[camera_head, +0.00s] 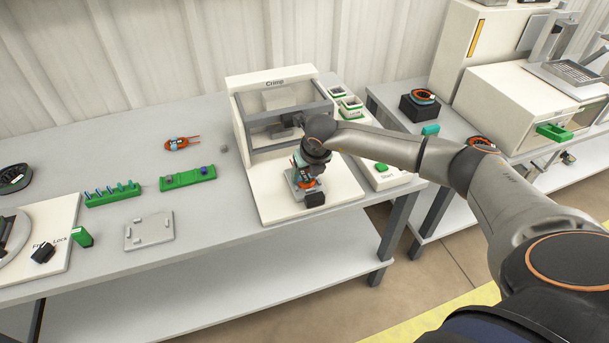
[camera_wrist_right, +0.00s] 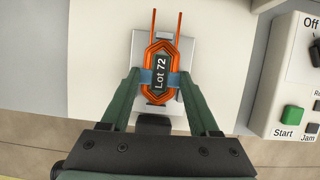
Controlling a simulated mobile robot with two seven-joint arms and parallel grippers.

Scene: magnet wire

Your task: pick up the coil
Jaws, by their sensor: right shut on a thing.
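An orange wire coil (camera_wrist_right: 160,72) with blue wraps and a black "Lot 72" label shows in the right wrist view, its two leads pointing up the picture. It is over a light grey plate (camera_wrist_right: 182,38) on the white base of the Crimp machine (camera_head: 286,110). My right gripper (camera_wrist_right: 160,80) is shut on the coil, one green finger against each side at the blue wraps. In the head view the right gripper (camera_head: 306,178) is at the front of that base and partly hides the coil. I cannot tell whether the coil touches the plate. My left gripper is not in view.
Another orange coil (camera_head: 178,143) lies on the table at the back left. Green racks (camera_head: 112,194) and a grey plate with pegs (camera_head: 149,231) stand left of the machine. A Start button box (camera_head: 382,172) is close on the right. The table's front edge is near.

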